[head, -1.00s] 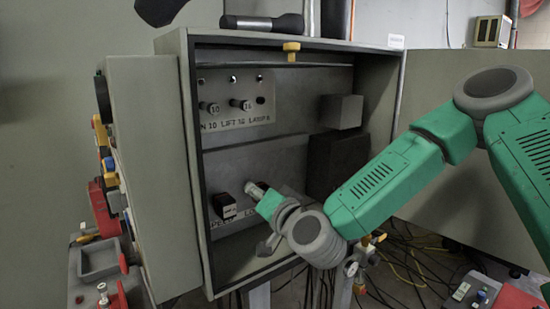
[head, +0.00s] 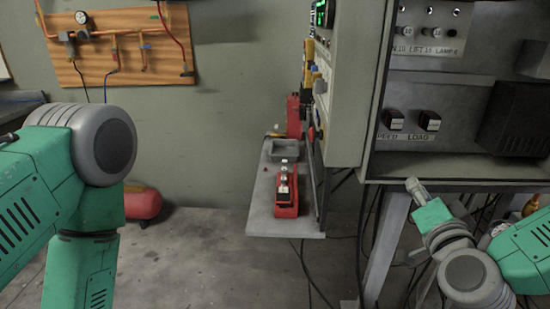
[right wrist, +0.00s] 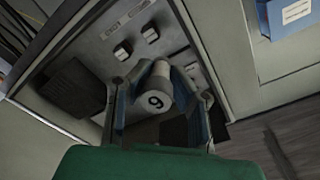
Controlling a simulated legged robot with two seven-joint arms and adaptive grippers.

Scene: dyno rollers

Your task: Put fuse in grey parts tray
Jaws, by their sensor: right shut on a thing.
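The fuse (right wrist: 159,82), a pale cylinder with a dark digit on its end, sits between the fingers of my right gripper (right wrist: 160,104) in the right wrist view. In the head view, the fuse (head: 412,186) sticks up from my right gripper (head: 424,205), which is shut on it, in front of the cabinet's lower edge. The grey parts tray (head: 262,149) is on a side shelf left of the cabinet, well left of the gripper. Its floor is only partly visible. My left arm shows at the left, but its gripper is out of view.
The open cabinet (head: 460,168) has SPEED and LOAD switches inside. Its door edge (head: 346,120) stands between my right gripper and the tray. A red device (head: 286,195) sits on the grey shelf (head: 263,222) in front of the tray. Open floor lies left.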

